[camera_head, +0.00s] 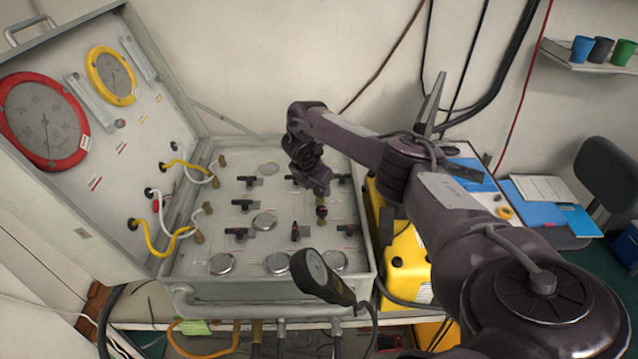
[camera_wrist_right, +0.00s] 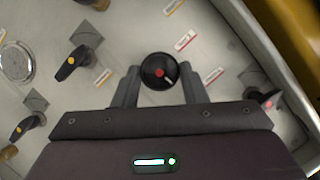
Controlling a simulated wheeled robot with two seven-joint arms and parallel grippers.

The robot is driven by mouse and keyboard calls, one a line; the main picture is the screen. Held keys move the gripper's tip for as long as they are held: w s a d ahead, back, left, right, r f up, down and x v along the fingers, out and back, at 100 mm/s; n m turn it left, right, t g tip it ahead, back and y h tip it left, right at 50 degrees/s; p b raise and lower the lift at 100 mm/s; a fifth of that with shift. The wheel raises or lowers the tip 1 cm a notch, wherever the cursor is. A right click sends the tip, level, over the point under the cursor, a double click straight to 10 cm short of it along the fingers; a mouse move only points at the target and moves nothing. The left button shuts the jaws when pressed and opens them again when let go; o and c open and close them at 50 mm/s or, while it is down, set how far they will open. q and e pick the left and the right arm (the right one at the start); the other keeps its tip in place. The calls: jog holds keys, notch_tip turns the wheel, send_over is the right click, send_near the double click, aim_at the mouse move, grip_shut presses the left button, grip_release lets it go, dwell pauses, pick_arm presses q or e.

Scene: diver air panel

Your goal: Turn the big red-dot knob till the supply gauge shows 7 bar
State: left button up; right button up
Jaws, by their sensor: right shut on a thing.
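The big knob (camera_wrist_right: 159,71) is black and round with a red dot on its face; it sits between the two fingers of my right gripper (camera_wrist_right: 160,84) in the right wrist view. The gripper is shut on it, one finger on each side. In the head view my right gripper (camera_head: 319,195) reaches down to the right part of the panel (camera_head: 205,250), and its wrist partly covers the knob. A large red-rimmed gauge (camera_head: 45,120) and a smaller yellow-rimmed gauge (camera_head: 113,75) are in the open lid; their readings are too small to tell. My left gripper is not in view.
Several black valve handles (camera_head: 242,204) stand on the panel around the knob. A dark handheld gauge (camera_head: 322,277) stands out at the case's front edge. Yellow hoses (camera_head: 160,243) run at the left. A yellow case (camera_head: 408,262) is close on the right.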

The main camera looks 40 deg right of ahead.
jog(key=shift+w+f+m+b, duration=0.15)
jog(key=shift+m+b, duration=0.15)
jog(key=shift+m, duration=0.2)
jog(key=m+g+b, duration=0.2)
jog(key=m+b, duration=0.2)
jog(key=shift+w+a+f+b, duration=0.1)
jog(key=shift+b, duration=0.3)
jog(key=shift+m+g+b, duration=0.3)
jog(key=shift+m+b, duration=0.1)
jog(key=shift+m, duration=0.5)
jog(key=shift+w+m+g+y, duration=0.1)
jog(key=shift+m+g+y, duration=0.25)
jog(key=shift+m, duration=0.65)
jog(key=shift+d+m+g+y+b, duration=0.25)
jog(key=shift+m+b, duration=0.4)
jog(key=shift+m, duration=0.25)
jog(key=m+b, duration=0.2)
jog(key=b, duration=0.1)
jog(key=shift+w+m+g+y, duration=0.15)
jog(key=shift+m+g+y, duration=0.15)
jog(key=shift+y, duration=0.1)
jog(key=shift+d+r+m+b, duration=0.1)
jog(key=shift+r+m+b, duration=0.15)
jog(key=shift+m+b, duration=0.65)
